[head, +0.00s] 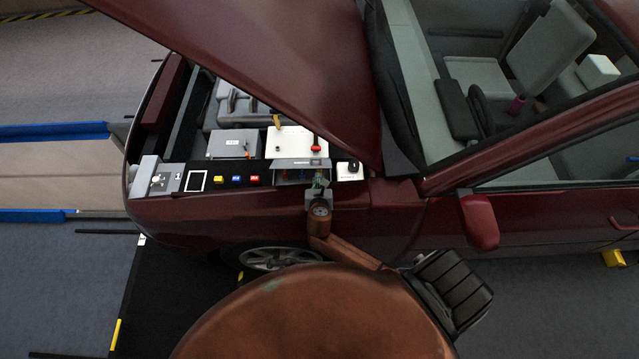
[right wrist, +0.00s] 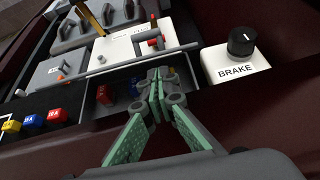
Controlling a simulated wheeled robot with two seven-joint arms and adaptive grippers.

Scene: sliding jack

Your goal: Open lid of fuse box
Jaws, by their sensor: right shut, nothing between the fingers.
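The fuse box (head: 293,177) is set in the car's front edge under the raised hood. Its grey lid (head: 300,163) shows as a strip along the far side in the head view, and its long edge shows in the right wrist view (right wrist: 112,68). Red and blue fuses (right wrist: 104,94) are visible inside the box. My right gripper (head: 319,182) is at the right part of the box, and its fingertips (right wrist: 157,80) are together, empty, over the opening near the lid. I cannot tell whether they touch the lid. My left gripper is out of view.
A white block with a black BRAKE knob (right wrist: 242,45) stands close to the right of the box. Yellow, blue and red blocks (head: 236,180) lie to the left. A white panel with a red-topped lever (head: 297,141) is behind. The hood (head: 270,50) overhangs above.

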